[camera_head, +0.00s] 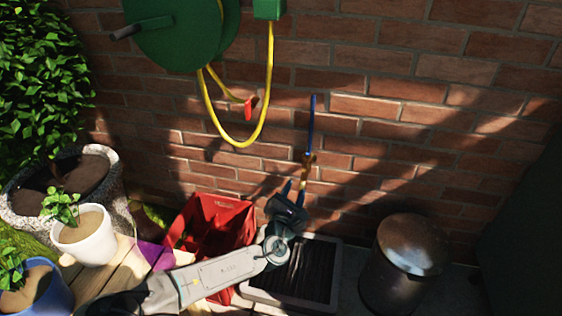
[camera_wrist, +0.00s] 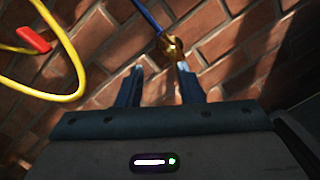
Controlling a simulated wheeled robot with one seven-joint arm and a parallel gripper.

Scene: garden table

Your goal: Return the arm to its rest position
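My gripper (camera_head: 294,187) is raised in front of the brick wall, above the dark tray, with its fingers pointing up. In the wrist view my gripper (camera_wrist: 160,72) has its two blue fingers apart, with only brick wall visible between them. A thin blue pipe or rod (camera_head: 312,125) with a brass-coloured fitting (camera_head: 308,159) stands against the wall just beyond the fingers. In the wrist view the brass fitting (camera_wrist: 173,46) ends near the right finger's tip; I cannot tell whether they touch. My arm reaches in from the lower left.
A red crate (camera_head: 231,208) and a dark grooved tray (camera_head: 333,262) lie below my gripper. A metal bin (camera_head: 411,250) stands right. A white pot (camera_head: 97,244) and blue pot (camera_head: 48,290) stand left. A yellow hose (camera_head: 268,80) hangs from a green reel (camera_head: 170,38).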

